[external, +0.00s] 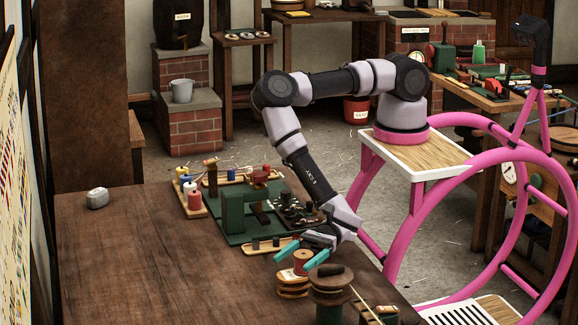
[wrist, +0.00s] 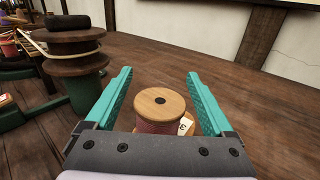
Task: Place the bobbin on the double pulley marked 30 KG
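The bobbin (wrist: 160,104) has a pale wooden top with a dark centre hole and reddish thread below. It stands upright on a wooden double pulley (external: 293,284) near the table's front edge; in the external view the bobbin (external: 302,261) is on top of this pulley. In the wrist view, a white label (wrist: 186,127) with a partly hidden number beginning with 3 shows beside the bobbin's base. My gripper (external: 291,265) is open, its teal fingers on either side of the bobbin with gaps visible in the wrist view (wrist: 160,74). The bobbin hides most of the pulley there.
A taller brown and green spool stack (external: 330,290) with a dark piece on top stands close to the right. A green machine (external: 242,212) and a tray of coloured thread spools (external: 190,199) lie farther back. The table's left part is clear except for a grey block (external: 97,198).

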